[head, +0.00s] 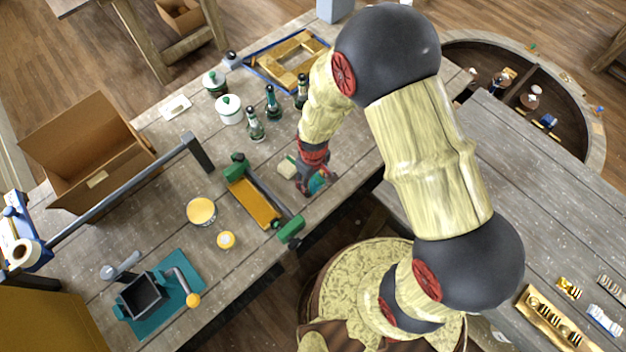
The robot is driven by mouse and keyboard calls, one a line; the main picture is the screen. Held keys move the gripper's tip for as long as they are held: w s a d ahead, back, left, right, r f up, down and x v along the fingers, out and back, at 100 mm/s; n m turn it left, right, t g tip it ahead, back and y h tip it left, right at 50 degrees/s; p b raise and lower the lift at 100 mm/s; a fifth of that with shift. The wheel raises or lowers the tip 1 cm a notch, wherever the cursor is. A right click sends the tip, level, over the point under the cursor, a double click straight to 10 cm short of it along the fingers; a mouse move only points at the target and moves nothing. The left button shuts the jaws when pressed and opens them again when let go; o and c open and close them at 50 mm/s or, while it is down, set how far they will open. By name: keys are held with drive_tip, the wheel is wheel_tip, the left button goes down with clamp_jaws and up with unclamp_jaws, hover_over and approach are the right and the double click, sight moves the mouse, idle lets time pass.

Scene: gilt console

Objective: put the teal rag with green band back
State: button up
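My gripper (314,185) is low over the wooden workbench, right of the green-ended tool with an orange bed. A small teal thing (320,181) shows at its fingertips and may be the teal rag. It is mostly hidden by the gripper, and I cannot make out a green band. I cannot tell whether the fingers are closed on it or only beside it. A small pale block (287,168) lies just left of the gripper.
The workbench (225,160) also carries the green-ended tool (255,203), dark green bottles (272,103), a white jar with green lid (230,110), a gold-and-blue frame (290,60), yellow-topped tins (201,211), an open cardboard box (85,150) and a teal mat (190,268). A second table (540,200) stands right.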

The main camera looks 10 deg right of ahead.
drive_tip(key=o, duration=0.4)
wheel_tip(320, 180, up, 13)
wheel_tip(320, 180, up, 8)
drive_tip(key=m+t, duration=0.1)
hover_over(313, 182)
drive_tip(key=d, duration=0.3)
drive_tip(key=s+d+r+m+t, duration=0.1)
drive_tip(key=s+d+r+m, duration=0.1)
drive_tip(key=r, duration=0.5)
drive_tip(key=s+d+r+m+t, duration=0.2)
drive_tip(key=s+d+r, duration=0.2)
drive_tip(key=s+r, duration=0.2)
drive_tip(key=s+d+r+m+t, duration=0.1)
drive_tip(key=s+d+r, duration=0.2)
drive_tip(key=r, duration=0.5)
drive_tip(key=shift+s+m+t, duration=0.3)
drive_tip(key=shift+s+m, duration=0.1)
drive_tip(key=shift+s, duration=0.2)
